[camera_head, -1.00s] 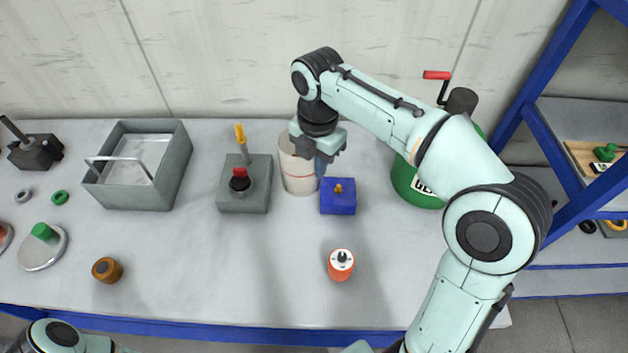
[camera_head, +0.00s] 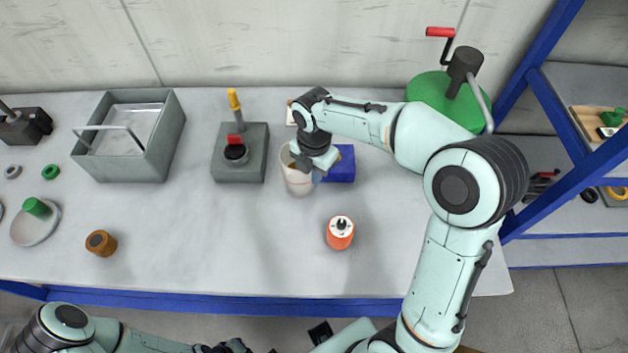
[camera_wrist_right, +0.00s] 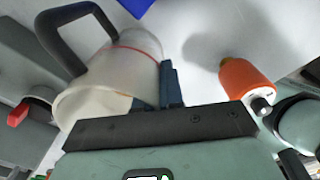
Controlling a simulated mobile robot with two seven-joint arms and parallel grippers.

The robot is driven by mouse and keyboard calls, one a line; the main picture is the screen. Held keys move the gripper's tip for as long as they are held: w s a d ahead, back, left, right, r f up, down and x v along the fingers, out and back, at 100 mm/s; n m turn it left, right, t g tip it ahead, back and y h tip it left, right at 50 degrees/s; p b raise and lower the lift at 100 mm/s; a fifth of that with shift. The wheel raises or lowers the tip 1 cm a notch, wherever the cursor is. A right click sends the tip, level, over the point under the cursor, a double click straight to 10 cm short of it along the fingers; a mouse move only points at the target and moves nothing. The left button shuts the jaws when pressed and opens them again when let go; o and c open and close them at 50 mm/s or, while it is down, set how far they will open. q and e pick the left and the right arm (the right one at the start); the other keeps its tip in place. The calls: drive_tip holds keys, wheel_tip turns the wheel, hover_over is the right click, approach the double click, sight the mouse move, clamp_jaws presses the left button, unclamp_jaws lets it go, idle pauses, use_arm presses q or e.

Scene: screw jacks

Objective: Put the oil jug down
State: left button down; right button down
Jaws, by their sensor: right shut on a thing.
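The oil jug (camera_head: 297,183) is a pale, open-topped jug with a red line around it. It is over the middle of the bench, left of the blue block (camera_head: 342,165). In the right wrist view the jug (camera_wrist_right: 95,105) shows its dark handle on the far side from the fingers. My right gripper (camera_head: 314,172) is shut on the jug's wall near the rim; its dark fingers (camera_wrist_right: 160,92) are at the jug's right side. I cannot tell whether the jug's base touches the bench. My left arm lies along the bottom edge, its gripper (camera_head: 236,346) barely in view and its jaws unclear.
An orange can (camera_head: 340,233) stands in front of the jug on the right. A grey block with a yellow-tipped lever (camera_head: 240,153) is to its left, beyond it a grey box (camera_head: 160,165). A green drum (camera_head: 448,100) stands behind my right arm. The front middle bench (camera_head: 220,255) is clear.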

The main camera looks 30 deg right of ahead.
sight(314, 190)
drive_tip(key=shift+f, duration=1.7)
drive_tip(key=shift+f, duration=0.1)
drive_tip(key=c, duration=1.7)
unclamp_jaws()
drive_tip(key=shift+f, duration=0.15)
drive_tip(key=o, duration=0.4)
drive_tip(key=shift+o, duration=0.2)
